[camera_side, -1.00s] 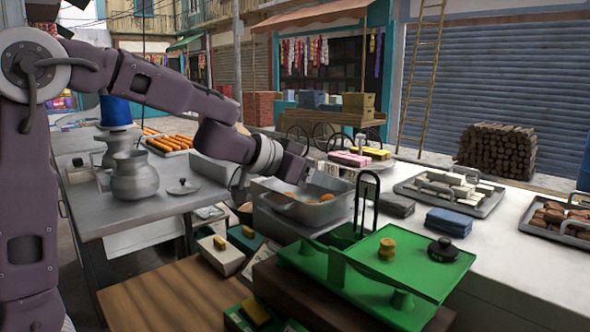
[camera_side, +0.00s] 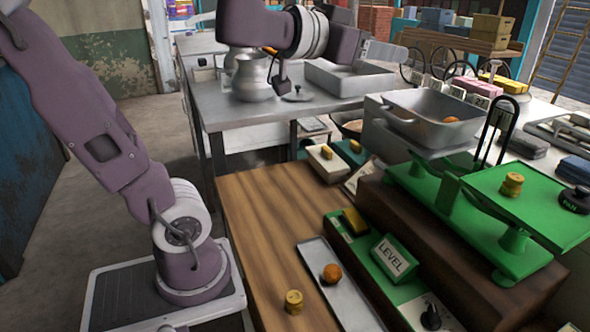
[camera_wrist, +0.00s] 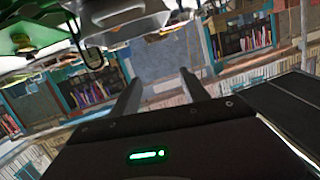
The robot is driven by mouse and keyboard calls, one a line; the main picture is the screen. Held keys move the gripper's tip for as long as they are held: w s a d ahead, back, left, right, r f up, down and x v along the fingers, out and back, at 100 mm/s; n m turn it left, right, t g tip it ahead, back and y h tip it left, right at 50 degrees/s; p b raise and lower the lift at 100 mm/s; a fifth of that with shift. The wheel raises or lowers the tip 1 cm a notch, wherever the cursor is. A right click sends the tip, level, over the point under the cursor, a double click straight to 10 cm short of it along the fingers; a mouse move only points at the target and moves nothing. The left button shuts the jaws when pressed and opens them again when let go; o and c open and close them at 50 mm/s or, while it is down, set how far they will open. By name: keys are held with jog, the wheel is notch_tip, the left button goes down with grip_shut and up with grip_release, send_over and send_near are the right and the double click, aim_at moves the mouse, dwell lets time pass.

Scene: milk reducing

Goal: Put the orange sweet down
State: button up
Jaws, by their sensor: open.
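A round orange sweet (camera_side: 331,273) lies on a narrow metal tray (camera_side: 318,254) at the front of the wooden table. Another orange sweet (camera_side: 450,119) sits in the grey metal pan (camera_side: 415,101) beside the green scale (camera_side: 460,200). My gripper (camera_side: 388,53) is raised above and behind the pan, pointing right, apart from both sweets. In the wrist view its two fingers (camera_wrist: 160,76) are spread with nothing between them. That view is tilted and shows shopfronts beyond the fingers.
Brass weights stand on the scale plate (camera_side: 513,184) and near the table's front edge (camera_side: 294,302). A green block marked LEVEL (camera_side: 394,257) is right of the narrow tray. A metal pot (camera_side: 253,77) stands on the back table. The wooden table's left part (camera_side: 262,215) is clear.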

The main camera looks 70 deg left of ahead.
jog(key=s+d+f+g+h, duration=0.1)
jog(key=s+d+f+g, duration=0.3)
jog(key=s+f, duration=0.4)
jog(key=s+d+f+g+h, duration=0.1)
jog(key=s+d+f+g, duration=0.3)
jog(key=s, duration=0.8)
notch_tip(320, 180, down, 5)
jog(key=shift+d+r+m+g, duration=0.15)
jog(key=shift+m+g, duration=0.25)
jog(key=shift+g, duration=0.6)
